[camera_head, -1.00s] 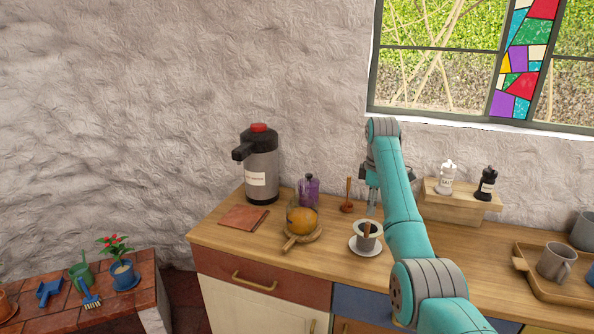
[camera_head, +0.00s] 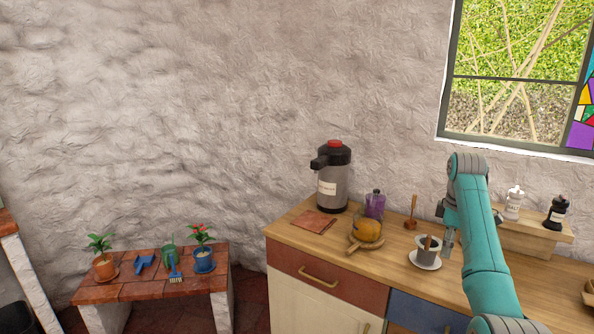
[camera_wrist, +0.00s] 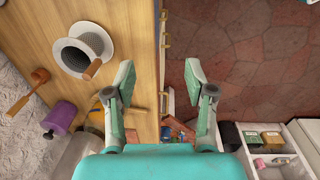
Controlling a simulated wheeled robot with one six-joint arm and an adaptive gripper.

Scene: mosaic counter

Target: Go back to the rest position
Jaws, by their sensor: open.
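My gripper (camera_wrist: 158,95) is open and empty in the wrist view, its two fingers wide apart above the counter's front edge. In the head view my gripper (camera_head: 447,240) shows partly behind my teal arm, close to the right of a cup on a white saucer. The gripper is apart from the cup in the wrist view.
A low tiled bench (camera_head: 128,290) with plants stands left. Floor shows between them.

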